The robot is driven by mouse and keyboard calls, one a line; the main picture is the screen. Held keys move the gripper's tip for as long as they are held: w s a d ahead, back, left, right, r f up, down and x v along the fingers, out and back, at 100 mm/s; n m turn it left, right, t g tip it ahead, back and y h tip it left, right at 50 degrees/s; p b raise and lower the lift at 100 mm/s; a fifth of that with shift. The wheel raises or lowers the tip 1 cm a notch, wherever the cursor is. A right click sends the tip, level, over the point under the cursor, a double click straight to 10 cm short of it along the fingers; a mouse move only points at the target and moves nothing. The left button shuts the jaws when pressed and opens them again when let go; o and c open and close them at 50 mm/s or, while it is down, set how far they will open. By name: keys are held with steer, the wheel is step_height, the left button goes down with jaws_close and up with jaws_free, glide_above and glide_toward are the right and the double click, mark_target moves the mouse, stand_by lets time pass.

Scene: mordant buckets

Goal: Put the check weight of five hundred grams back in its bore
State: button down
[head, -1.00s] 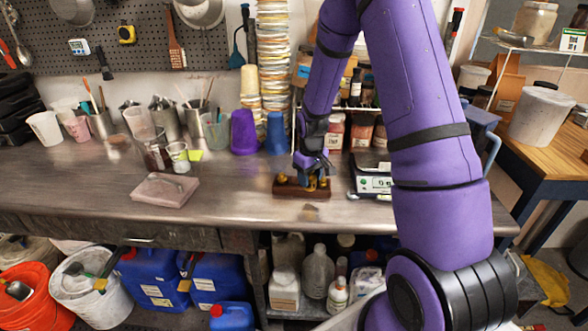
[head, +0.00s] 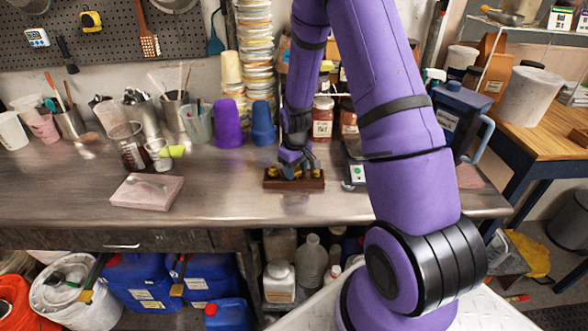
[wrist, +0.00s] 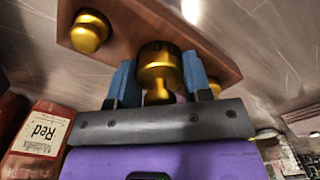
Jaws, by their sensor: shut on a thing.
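The brass check weight (wrist: 158,72) sits between the two blue fingers of my gripper (wrist: 160,82) in the wrist view. The fingers are shut on it. The wooden weight block (wrist: 135,22) lies just beyond the weight; another knobbed brass weight (wrist: 89,32) stands in it at the left, and part of a further one shows by the right finger. In the head view my gripper (head: 293,160) is right over the block (head: 281,183) on the steel bench. The bore is hidden, so I cannot tell whether the held weight is in it.
A scale (head: 355,172) stands close right of the block, partly behind my arm. Red-labelled jars (head: 322,120) and purple and blue cups (head: 228,124) stand behind. A pink slab (head: 147,190) lies to the left, with clear bench between.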

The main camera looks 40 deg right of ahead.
steer(key=shift+f, duration=0.1)
steer(key=c, duration=0.5)
jaws_free()
steer(key=shift+c, duration=0.2)
step_height(320, 180, up, 12)
steer(key=shift+r, duration=0.1)
steer(key=s+a+r+t, duration=0.1)
steer(key=s+a+r, duration=0.3)
steer(key=r, duration=0.5)
steer(key=s+a+r+t, duration=0.1)
steer(key=s+a+r, duration=0.3)
steer(key=r, duration=0.5)
steer(key=s+a+r+t, duration=0.1)
steer(key=s+r, duration=0.3)
steer(key=s, duration=0.5)
steer(key=s+a+r+m+t, duration=0.1)
steer(key=s+a+r, duration=0.3)
steer(key=s, duration=0.5)
steer(key=shift+s+r+m+t, duration=0.15)
steer(key=shift+s+m+t, duration=0.15)
steer(key=shift+t, duration=0.3)
